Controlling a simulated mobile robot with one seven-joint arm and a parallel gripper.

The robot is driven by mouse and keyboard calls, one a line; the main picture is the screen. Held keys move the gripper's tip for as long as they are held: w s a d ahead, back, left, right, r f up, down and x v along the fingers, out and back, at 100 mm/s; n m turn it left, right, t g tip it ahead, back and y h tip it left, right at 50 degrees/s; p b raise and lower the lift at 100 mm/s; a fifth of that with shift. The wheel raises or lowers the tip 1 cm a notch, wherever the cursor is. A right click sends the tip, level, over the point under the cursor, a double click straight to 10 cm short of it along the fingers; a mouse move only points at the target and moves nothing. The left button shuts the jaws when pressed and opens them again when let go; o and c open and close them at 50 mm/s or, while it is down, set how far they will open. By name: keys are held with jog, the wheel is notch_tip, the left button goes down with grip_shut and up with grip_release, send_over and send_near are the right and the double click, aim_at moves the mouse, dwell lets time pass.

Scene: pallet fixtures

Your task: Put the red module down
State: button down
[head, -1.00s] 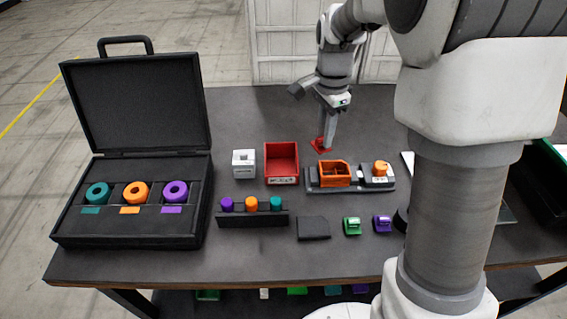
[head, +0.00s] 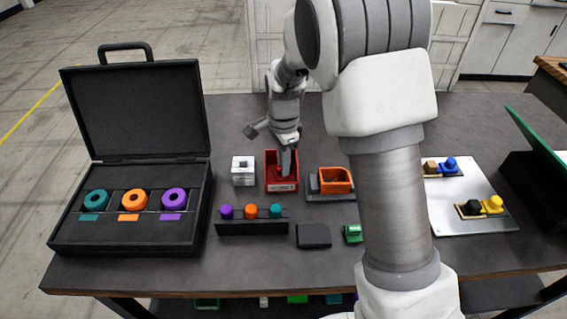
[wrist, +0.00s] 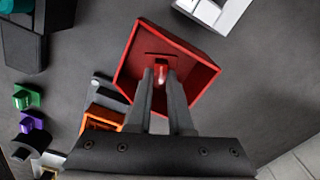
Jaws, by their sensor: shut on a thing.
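The red bin (head: 283,188) stands on the dark table, left of the orange tray, with a pale label on its front. In the wrist view the red bin (wrist: 203,76) opens towards the camera. My gripper (head: 287,171) points down into the bin. In the wrist view my gripper (wrist: 161,82) is shut on the red module (wrist: 161,68), whose small upright part shows between the fingertips. The module's red plate is hard to tell from the red bin floor, so I cannot tell whether it touches the floor. In the head view my fingers and the bin wall hide the module.
A white block (head: 243,171) stands close left of the bin, and an orange tray (head: 335,181) on a dark base to its right. A peg rack (head: 251,227) stands in front. An open black case (head: 125,232) is at left. My arm hides part of the table.

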jog(key=shift+f, duration=0.15)
jog(key=c, duration=0.8)
grip_release()
